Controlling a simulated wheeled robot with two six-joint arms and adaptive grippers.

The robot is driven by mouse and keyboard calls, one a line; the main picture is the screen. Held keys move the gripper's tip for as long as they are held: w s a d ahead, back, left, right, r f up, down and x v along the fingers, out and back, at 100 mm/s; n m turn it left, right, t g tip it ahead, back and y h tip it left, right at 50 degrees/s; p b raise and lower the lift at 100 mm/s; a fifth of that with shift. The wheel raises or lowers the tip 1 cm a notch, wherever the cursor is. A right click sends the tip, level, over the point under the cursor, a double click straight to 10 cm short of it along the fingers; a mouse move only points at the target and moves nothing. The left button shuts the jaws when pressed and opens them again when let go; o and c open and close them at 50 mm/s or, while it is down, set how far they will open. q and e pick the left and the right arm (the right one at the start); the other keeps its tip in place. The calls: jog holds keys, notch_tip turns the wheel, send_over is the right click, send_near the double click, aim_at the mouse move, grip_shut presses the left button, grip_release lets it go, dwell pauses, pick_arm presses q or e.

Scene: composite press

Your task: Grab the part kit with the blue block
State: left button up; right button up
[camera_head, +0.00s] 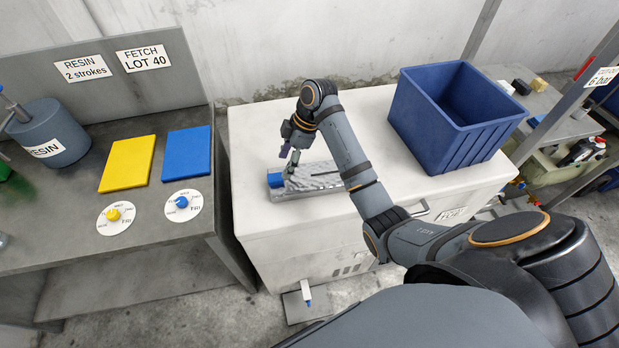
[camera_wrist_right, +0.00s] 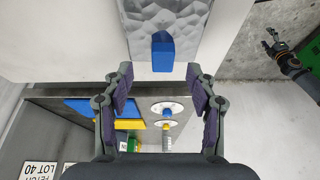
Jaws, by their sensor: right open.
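The part kit (camera_head: 322,180) is a grey metallic slab lying on a white chest, with a blue block (camera_head: 275,180) at its left end. In the right wrist view the kit (camera_wrist_right: 190,22) is at the top, and the blue block (camera_wrist_right: 163,52) sticks out from its near end. My right gripper (camera_head: 290,153) is open just above the kit's block end. In the wrist view its fingers (camera_wrist_right: 162,92) are spread and empty, with the block beyond the tips, between their lines. My left gripper (camera_wrist_right: 271,42) shows small at upper right of the wrist view, away from the kit.
A blue bin (camera_head: 430,115) stands on the right of the chest top (camera_head: 255,140). A metal bench at left holds a yellow plate (camera_head: 128,163), a blue plate (camera_head: 186,155), two dials and a resin pot (camera_head: 48,133). A gap separates bench and chest.

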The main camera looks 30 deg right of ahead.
aim_at(280, 176)
jog(key=shift+s+a+f, duration=0.1)
jog(key=shift+a+f, duration=0.05)
jog(key=shift+f, duration=0.1)
jog(key=p+x, duration=0.1)
jog(key=x, duration=0.1)
jog(key=shift+s+a+f, duration=0.1)
jog(key=shift+a+f, duration=0.15)
jog(key=shift+f, duration=0.1)
jog(key=shift+x, duration=0.8)
jog(key=shift+f, duration=0.1)
pick_arm(q)
jog(key=w+r, duration=0.1)
jog(key=w, duration=0.1)
jog(key=shift+w+r+t, duration=0.3)
jog(key=shift+r, duration=0.05)
pick_arm(e)
grip_shut()
